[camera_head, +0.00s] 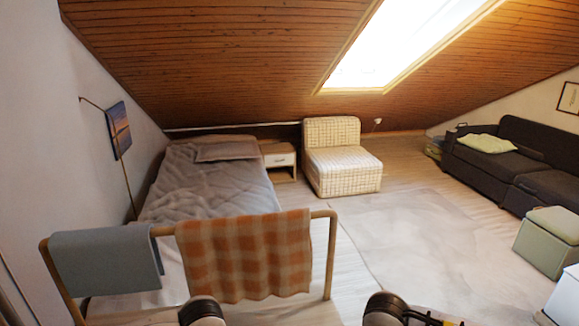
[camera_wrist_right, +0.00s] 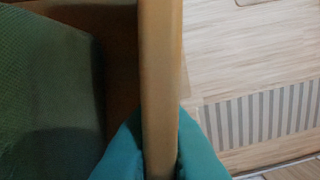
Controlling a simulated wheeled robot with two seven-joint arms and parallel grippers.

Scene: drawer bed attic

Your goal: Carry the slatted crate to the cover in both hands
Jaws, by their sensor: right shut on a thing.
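In the right wrist view, my right gripper (camera_wrist_right: 162,145) has its two teal fingers closed on either side of a pale wooden bar. The bar looks like the rim of the slatted crate (camera_wrist_right: 160,60); the rest of the crate is not clear. A brown surface and dark green textured material lie left of the bar. My left gripper is not in view; only parts of my arms show at the bottom of the head view. A grey quilted cover (camera_head: 205,190) lies on the bed. I cannot tell whether it is the task's cover.
A wooden rail with a grey-blue towel (camera_head: 105,262) and an orange checked cloth (camera_head: 245,255) stands close ahead, before the bed. A checked armchair (camera_head: 340,165), dark sofa (camera_head: 515,155) and pale green box stool (camera_head: 545,243) stand beyond. The rug (camera_head: 420,240) is clear.

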